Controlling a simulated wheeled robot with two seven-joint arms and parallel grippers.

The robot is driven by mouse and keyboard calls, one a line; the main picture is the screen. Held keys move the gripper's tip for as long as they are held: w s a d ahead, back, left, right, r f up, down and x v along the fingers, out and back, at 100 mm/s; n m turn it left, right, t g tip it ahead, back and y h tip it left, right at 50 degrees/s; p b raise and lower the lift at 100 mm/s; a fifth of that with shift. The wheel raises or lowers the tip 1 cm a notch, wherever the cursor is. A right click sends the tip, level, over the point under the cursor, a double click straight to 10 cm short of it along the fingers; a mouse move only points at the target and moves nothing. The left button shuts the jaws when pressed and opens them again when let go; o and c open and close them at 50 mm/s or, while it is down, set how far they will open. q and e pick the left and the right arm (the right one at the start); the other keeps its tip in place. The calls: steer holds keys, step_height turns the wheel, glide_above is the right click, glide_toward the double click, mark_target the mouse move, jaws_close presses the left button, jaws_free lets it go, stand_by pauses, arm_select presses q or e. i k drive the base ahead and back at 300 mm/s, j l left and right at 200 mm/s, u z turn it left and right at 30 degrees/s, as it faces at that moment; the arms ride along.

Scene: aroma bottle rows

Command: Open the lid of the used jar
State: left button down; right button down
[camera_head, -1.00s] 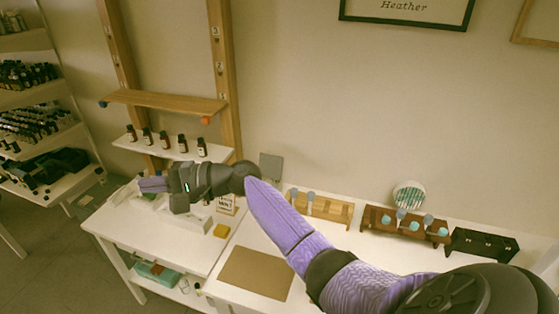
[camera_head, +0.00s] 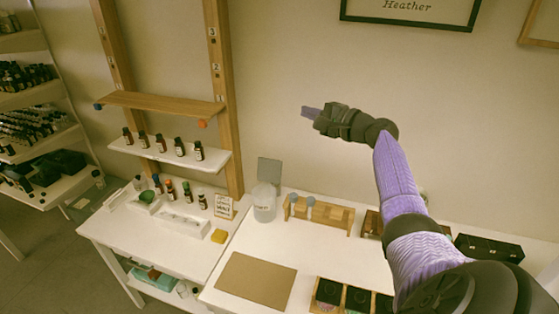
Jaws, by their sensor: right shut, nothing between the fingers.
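A translucent whitish jar (camera_head: 264,206) stands on the white table, left of a wooden rack. A flat grey panel (camera_head: 269,171) stands upright just behind and above the jar's top. I cannot tell whether this panel is the jar's raised lid or a separate thing. My right gripper (camera_head: 308,112) is raised in front of the wall, above and to the right of the jar and well apart from it. My left gripper is not in view.
A wooden rack (camera_head: 327,217) stands right of the jar, and a black rack (camera_head: 489,248) is farther right. A brown mat (camera_head: 256,281) lies in front. Small bottles stand on the shelf (camera_head: 170,152) and left table. An open-topped box (camera_head: 345,298) is at the front.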

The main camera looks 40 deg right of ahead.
mark_target(269, 170)
steer(key=i+l, duration=0.2)
steer(key=l, duration=0.15)
steer(key=i+l, duration=0.4)
steer(key=l, duration=0.25)
